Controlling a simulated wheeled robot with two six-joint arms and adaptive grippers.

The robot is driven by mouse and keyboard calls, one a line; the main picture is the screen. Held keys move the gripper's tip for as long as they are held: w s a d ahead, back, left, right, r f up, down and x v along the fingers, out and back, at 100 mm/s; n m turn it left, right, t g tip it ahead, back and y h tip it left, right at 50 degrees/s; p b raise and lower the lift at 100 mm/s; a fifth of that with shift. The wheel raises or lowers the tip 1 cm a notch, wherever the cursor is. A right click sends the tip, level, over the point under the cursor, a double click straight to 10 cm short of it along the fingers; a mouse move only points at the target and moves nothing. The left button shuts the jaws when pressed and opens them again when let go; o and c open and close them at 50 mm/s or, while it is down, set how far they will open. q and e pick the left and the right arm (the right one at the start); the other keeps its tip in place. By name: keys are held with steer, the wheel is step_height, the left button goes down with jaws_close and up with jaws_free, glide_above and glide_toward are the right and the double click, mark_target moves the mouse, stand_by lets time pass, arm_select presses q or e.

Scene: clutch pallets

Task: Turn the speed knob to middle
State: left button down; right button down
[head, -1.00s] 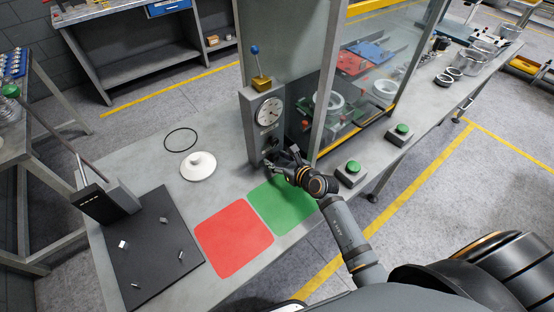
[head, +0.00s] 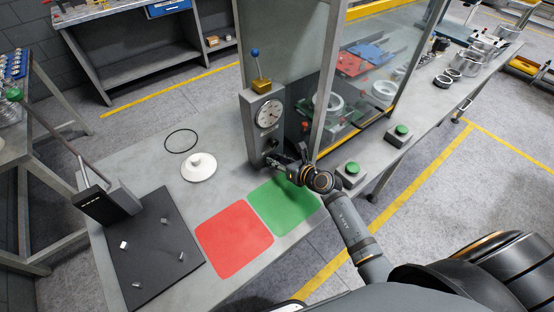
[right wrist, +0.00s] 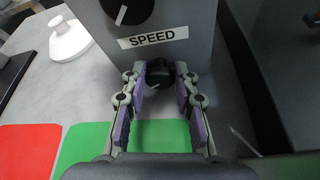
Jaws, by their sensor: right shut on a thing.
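My right gripper (head: 272,160) is at the lower front of the box. Its fingers are closed on a dark knob (right wrist: 160,72) just under the label. My left gripper is out of view.
A red mat (head: 234,240) and a green mat (head: 285,204) lie in front of the box. A white lidded disc (head: 199,168) and black ring (head: 181,141) lie to its left. A green button box (head: 352,173) stands to the right, near my arm. A glass enclosure (head: 375,75) rises behind.

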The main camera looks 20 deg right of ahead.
steer(key=shift+d+m+y, duration=0.1)
steer(key=shift+m+y, duration=0.2)
steer(key=shift+m, duration=0.2)
steer(key=c, duration=1)
jaws_free()
steer(key=shift+c, duration=0.2)
steer(key=v, duration=1.1)
steer(key=shift+d, duration=0.1)
steer(key=shift+s+d+r, duration=0.1)
steer(key=shift+s+r, duration=0.05)
steer(key=shift+s, duration=0.2)
